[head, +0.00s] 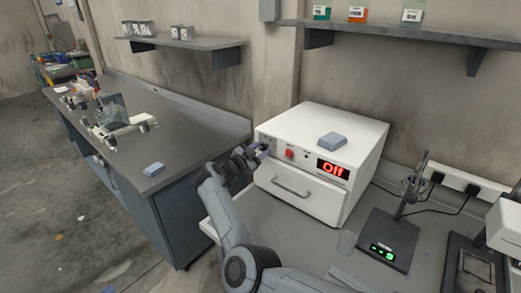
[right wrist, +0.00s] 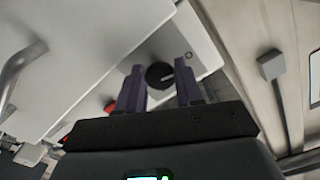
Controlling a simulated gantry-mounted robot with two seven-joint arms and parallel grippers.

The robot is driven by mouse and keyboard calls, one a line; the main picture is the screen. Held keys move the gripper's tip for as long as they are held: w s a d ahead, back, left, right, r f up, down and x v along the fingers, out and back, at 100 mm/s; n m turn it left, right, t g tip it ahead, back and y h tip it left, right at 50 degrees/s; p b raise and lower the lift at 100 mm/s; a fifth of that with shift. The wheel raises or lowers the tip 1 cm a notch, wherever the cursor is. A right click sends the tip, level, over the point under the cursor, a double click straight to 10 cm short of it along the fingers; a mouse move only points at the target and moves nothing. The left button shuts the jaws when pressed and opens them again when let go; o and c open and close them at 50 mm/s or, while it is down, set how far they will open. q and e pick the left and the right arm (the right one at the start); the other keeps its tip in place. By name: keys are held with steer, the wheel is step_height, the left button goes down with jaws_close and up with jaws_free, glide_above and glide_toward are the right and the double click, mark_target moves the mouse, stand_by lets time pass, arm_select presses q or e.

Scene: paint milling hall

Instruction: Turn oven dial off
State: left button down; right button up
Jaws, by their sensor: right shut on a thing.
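The white oven (head: 310,203) stands on the bench right of centre in the head view. Its display (head: 333,170) glows red and reads "Off". The black dial (right wrist: 159,76) with a pale pointer mark shows in the right wrist view, between the two purple fingers of my right gripper (right wrist: 160,70). In the head view my right gripper (head: 262,151) is at the left end of the oven's front panel and hides the dial. It is shut on the dial. A red button (head: 289,154) sits right of the gripper. My left gripper is not in view.
A blue-grey block (head: 332,139) lies on the oven's top. The drawer handle (head: 291,187) juts out below the panel. A scale with a stand (head: 387,240) is to the right. A dark bench (head: 185,125) with another block (head: 153,169) is to the left.

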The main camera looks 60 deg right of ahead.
stand_by(0.3)
steer(key=o, duration=1)
steer(key=shift+a, duration=0.15)
steer(key=shift+w+a, duration=0.15)
steer(key=shift+a, duration=0.2)
steer(key=a, duration=0.6)
steer(key=w+a, duration=0.1)
steer(key=a, duration=0.2)
steer(key=shift+a, duration=0.4)
